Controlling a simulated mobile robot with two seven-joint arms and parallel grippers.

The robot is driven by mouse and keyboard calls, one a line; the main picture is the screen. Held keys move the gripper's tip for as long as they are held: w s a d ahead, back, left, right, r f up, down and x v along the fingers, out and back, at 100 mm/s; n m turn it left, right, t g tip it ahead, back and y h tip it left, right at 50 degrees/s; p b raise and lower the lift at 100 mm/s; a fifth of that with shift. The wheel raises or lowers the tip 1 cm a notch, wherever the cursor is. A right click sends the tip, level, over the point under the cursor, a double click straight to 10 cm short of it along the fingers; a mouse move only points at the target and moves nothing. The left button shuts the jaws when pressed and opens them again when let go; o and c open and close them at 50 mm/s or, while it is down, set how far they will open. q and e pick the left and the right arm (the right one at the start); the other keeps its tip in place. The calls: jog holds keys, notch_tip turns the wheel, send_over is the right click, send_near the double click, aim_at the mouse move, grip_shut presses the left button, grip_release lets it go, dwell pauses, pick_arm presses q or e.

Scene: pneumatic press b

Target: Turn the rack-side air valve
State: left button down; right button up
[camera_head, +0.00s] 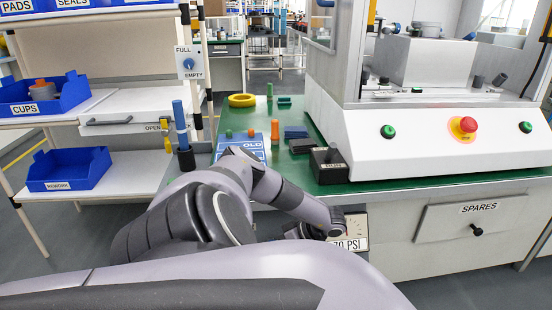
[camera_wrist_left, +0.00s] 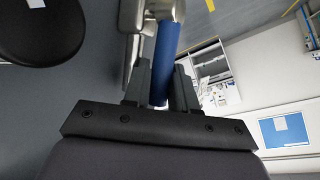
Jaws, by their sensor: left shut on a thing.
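In the left wrist view, my left gripper (camera_wrist_left: 160,88) has its two grey fingers on either side of a blue valve handle (camera_wrist_left: 168,45) and is shut on it. The handle runs up beside a pale metal fitting (camera_wrist_left: 134,18). In the head view my left arm crosses the bottom and reaches right to the bench front, beside a gauge (camera_head: 354,228) marked PSI. The gripper and the handle cannot be made out there; my arm hides much of that area. My right gripper is in neither view.
The white press (camera_head: 430,130) stands right. A rack with blue bins (camera_head: 68,169) stands left. A black disc (camera_wrist_left: 40,28) is near the gripper.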

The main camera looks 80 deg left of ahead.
pick_arm(q)
jog(key=c, duration=1)
grip_release()
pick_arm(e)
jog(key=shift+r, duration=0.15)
pick_arm(q)
jog(key=shift+w, duration=0.1)
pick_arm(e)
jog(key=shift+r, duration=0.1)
pick_arm(q)
jog(key=shift+w+d+r, duration=0.15)
jog(key=shift+w+r, duration=0.1)
jog(key=shift+w, duration=0.05)
jog(key=v, duration=0.6)
jog(key=shift+p, duration=0.4)
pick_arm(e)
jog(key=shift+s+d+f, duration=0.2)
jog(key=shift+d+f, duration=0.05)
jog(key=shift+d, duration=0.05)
